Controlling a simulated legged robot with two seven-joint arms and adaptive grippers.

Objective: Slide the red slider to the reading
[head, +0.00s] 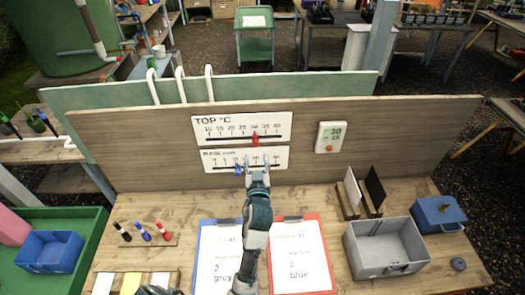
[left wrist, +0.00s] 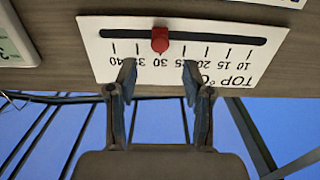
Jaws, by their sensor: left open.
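The red slider (head: 255,140) sits in the slot of the white TOP °C scale (head: 215,130) on the wooden back board. In the left wrist view the scale appears upside down, and the red slider (left wrist: 160,40) stands at about the 30 mark. A white display (head: 331,137) right of the scale appears to read 30; its lower line is too small to read. My left gripper (head: 257,160) is open and empty, in front of the lower scale and below the red slider. Its fingertips (left wrist: 158,72) are apart, without touching the slider. My right gripper is not in view.
A lower white scale (head: 215,167) carries a blue slider (head: 239,169) close left of my gripper. On the bench are pens (head: 144,232), a blue clipboard (head: 203,262), a red clipboard (head: 326,250), a grey bin (head: 386,265) and a blue box (head: 438,214).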

